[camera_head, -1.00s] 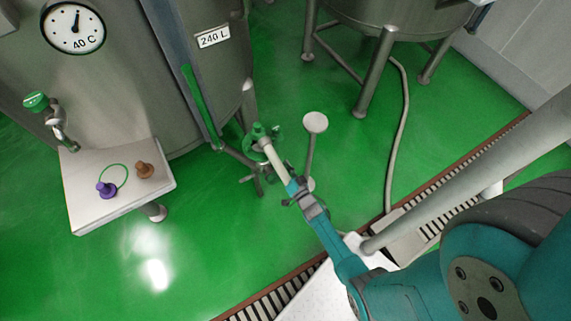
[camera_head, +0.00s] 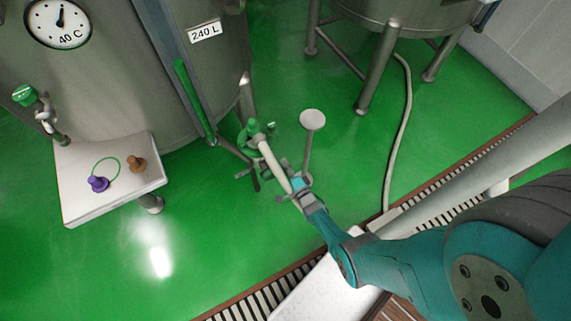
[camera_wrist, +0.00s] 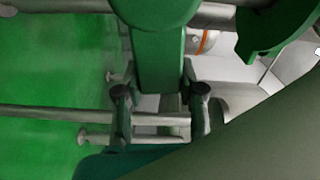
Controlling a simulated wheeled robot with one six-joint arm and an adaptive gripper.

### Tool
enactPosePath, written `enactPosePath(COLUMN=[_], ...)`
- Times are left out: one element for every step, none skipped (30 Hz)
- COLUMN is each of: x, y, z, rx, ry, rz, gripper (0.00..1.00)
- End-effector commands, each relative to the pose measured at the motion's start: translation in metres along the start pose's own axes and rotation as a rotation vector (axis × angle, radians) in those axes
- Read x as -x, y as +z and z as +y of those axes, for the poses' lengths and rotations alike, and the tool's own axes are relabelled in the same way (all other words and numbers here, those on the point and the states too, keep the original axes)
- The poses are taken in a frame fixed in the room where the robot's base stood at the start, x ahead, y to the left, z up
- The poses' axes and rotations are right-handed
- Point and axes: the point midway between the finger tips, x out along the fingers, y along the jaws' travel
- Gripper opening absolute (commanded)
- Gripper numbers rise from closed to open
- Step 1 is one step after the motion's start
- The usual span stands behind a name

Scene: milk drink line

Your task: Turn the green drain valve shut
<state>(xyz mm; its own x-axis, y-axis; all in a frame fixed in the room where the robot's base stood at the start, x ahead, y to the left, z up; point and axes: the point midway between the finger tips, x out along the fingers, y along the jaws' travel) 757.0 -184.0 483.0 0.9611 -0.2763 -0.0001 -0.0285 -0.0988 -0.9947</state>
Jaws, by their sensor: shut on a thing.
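The green drain valve (camera_head: 253,131) sits low beside the tank, just above the green floor. In the wrist view the valve's lever (camera_wrist: 160,60) is a green bar that comes down between the two dark fingers of my gripper (camera_wrist: 160,93). The fingers are shut on the lever, one on each side. Part of a green round piece (camera_wrist: 275,28) shows at the upper right. The lever's tip is partly hidden by the fingers.
A white shelf (camera_head: 125,190) with a purple knob (camera_head: 97,184) and a brown knob (camera_head: 136,163) stands at left. A round-topped post (camera_head: 312,120) rises close right of the valve. A hose (camera_head: 405,110) and a floor drain (camera_head: 450,218) lie to the right.

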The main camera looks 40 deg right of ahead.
Motion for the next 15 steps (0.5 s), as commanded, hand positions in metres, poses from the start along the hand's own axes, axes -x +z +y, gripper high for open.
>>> enactPosePath(x=[-0.0004, -0.0004, -0.0005, -0.0008, -0.0007, -0.0004, -0.0003, -0.0002, 0.0, 0.0001, 0.0001, 0.0, 0.0, 0.0, 0.0], y=[-0.0004, -0.0004, -0.0004, -0.0004, -0.0003, -0.0002, -0.0001, -0.0001, 0.0, 0.0001, 0.0001, 0.0001, 0.0001, 0.0001, 0.0001], z=[0.0023, 0.0032, 0.0045, 0.0051, 0.0058, 0.0068, 0.0072, 0.0076, 0.0083, 0.0088, 0.0091, 0.0093, 0.0095, 0.0096, 0.0097], rx=[-0.022, -0.036, -0.051, -0.062, -0.072, -0.082, -0.089, -0.096, -0.103, -0.107, -0.111, -0.115, -0.117, -0.118, -0.12], ry=[0.002, 0.001, 0.002, 0.001, 0.002, 0.002, 0.001, 0.001, 0.001, 0.002, 0.002, 0.002, 0.002, 0.002, 0.002], rz=[0.001, 0.001, 0.001, 0.001, 0.001, 0.001, 0.001, 0.001, 0.001, 0.001, 0.001, 0.001, 0.001, 0.001, 0.001], gripper=[0.0, 0.0, 0.0, 0.0, 0.0, 0.0, 0.0, 0.0, 0.0, 0.0, 0.0, 0.0, 0.0, 0.0, 0.0])
